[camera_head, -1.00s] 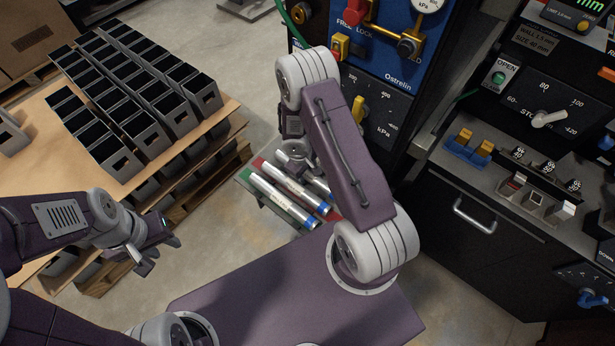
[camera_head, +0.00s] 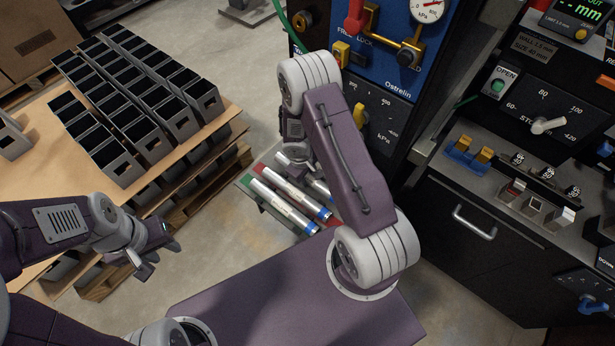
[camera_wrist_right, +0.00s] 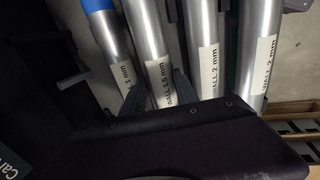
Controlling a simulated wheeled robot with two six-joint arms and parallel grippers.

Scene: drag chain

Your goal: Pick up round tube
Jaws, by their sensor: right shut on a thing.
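Several round metal tubes (camera_head: 285,190) lie side by side on a low rack in the head view, some with blue ends. In the right wrist view, the tube marked "WALL 1.5 mm" (camera_wrist_right: 150,42) lies between the fingers of my right gripper (camera_wrist_right: 157,92), which is shut on it. Tubes marked "WALL 2 mm" (camera_wrist_right: 205,35) lie close to its right, and a blue-ended tube (camera_wrist_right: 110,38) to its left. In the head view my right gripper (camera_head: 293,160) is partly hidden by its arm. My left gripper (camera_head: 160,255) is open and empty, away from the tubes.
The rack has green and red edge parts (camera_head: 247,181). A blue machine panel (camera_head: 390,60) stands behind my right arm. A dark control cabinet (camera_head: 470,225) stands at right. Bare floor lies between.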

